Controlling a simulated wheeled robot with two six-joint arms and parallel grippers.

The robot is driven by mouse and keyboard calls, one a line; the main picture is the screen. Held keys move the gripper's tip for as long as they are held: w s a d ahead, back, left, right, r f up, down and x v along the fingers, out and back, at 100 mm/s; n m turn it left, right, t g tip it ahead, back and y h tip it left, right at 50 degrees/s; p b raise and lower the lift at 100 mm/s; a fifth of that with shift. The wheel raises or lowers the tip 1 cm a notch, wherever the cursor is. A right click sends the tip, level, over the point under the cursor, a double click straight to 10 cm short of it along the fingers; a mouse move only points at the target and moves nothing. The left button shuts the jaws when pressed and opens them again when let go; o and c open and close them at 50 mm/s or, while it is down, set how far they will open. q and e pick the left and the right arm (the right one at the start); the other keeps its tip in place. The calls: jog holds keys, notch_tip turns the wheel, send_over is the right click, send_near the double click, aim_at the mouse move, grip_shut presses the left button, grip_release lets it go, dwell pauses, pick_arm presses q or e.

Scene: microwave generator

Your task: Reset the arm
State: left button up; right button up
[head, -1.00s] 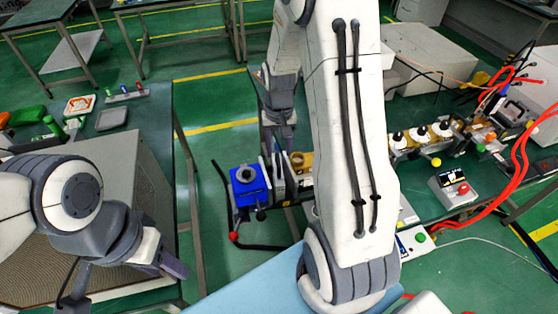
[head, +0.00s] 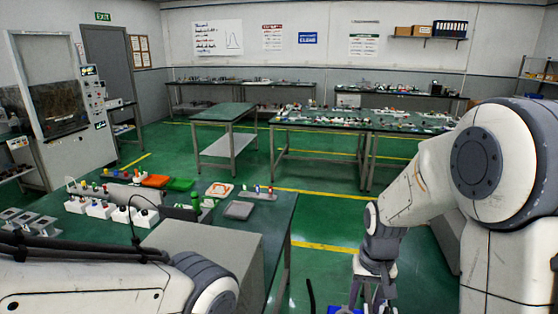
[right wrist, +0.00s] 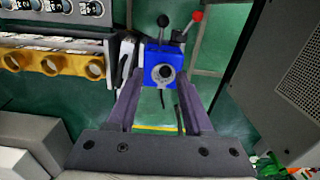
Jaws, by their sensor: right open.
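My right arm comes in from the right in the head view and bends down to my right gripper (head: 374,284) near the bottom edge. In the right wrist view my right gripper (right wrist: 160,84) is open, with its two dark fingers apart and nothing held between them. A blue block-shaped device (right wrist: 164,65) with a round grey fitting shows beyond the fingertips; contact cannot be told. A bit of blue shows under the gripper in the head view. My left arm crosses the bottom left of the head view; its gripper is out of view.
A green-topped bench (head: 277,222) at left carries a grey box (head: 205,245), coloured trays and several white switch units. A row of yellow rings (right wrist: 50,64) lies left of the blue device in the wrist view. Green floor (head: 330,205) lies open between benches.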

jog(key=s+a+r+n, duration=0.3)
jog(key=s+a+n, duration=0.2)
jog(key=s+a, duration=0.3)
jog(key=s+a+r+n, duration=0.3)
jog(key=s+a, duration=0.5)
jog(key=s, duration=0.3)
jog(key=shift+s+n+y, duration=0.3)
jog(key=shift+n+y, duration=0.1)
jog(key=shift+n, duration=0.5)
jog(key=shift+c, duration=0.5)
